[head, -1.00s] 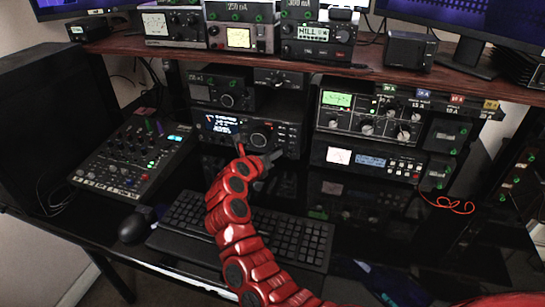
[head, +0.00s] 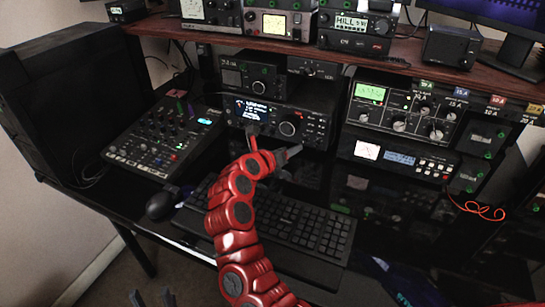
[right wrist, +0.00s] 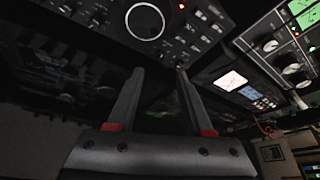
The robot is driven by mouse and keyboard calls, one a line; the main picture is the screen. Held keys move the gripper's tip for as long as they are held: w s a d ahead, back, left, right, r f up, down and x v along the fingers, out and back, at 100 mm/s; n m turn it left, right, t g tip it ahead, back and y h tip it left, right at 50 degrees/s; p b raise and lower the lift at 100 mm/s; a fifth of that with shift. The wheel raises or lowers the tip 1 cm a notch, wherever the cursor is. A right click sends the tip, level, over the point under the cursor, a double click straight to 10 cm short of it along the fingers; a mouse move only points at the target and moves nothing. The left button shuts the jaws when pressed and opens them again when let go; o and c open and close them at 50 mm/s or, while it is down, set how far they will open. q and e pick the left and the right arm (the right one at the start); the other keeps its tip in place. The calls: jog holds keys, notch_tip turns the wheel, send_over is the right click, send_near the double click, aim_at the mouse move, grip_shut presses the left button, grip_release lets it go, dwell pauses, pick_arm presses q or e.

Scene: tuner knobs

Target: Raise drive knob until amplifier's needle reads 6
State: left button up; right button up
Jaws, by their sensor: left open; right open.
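My right gripper (head: 276,146), on the red arm, is open and empty just below and in front of the black transceiver with a blue-lit screen (head: 252,111) and large round dial (head: 287,129). The right wrist view shows its two fingers (right wrist: 160,72) apart, below the same dial (right wrist: 145,21). My left gripper (head: 152,298) shows only its open fingertips at the bottom edge. A unit with a green meter (head: 369,93) and several knobs stands at right. Below it is a unit with a white meter (head: 367,151) and blue display. Knob labels and needle readings are too small to read.
A keyboard (head: 290,222) lies under the right arm and a mouse (head: 162,203) left of it. A mixer (head: 165,138) with many knobs stands at left. A wooden shelf (head: 300,50) with more equipment overhangs the radios. An orange cable (head: 478,208) hangs at right.

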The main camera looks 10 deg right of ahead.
jog(key=v, duration=1)
jog(key=shift+s, duration=0.15)
dwell(1.4)
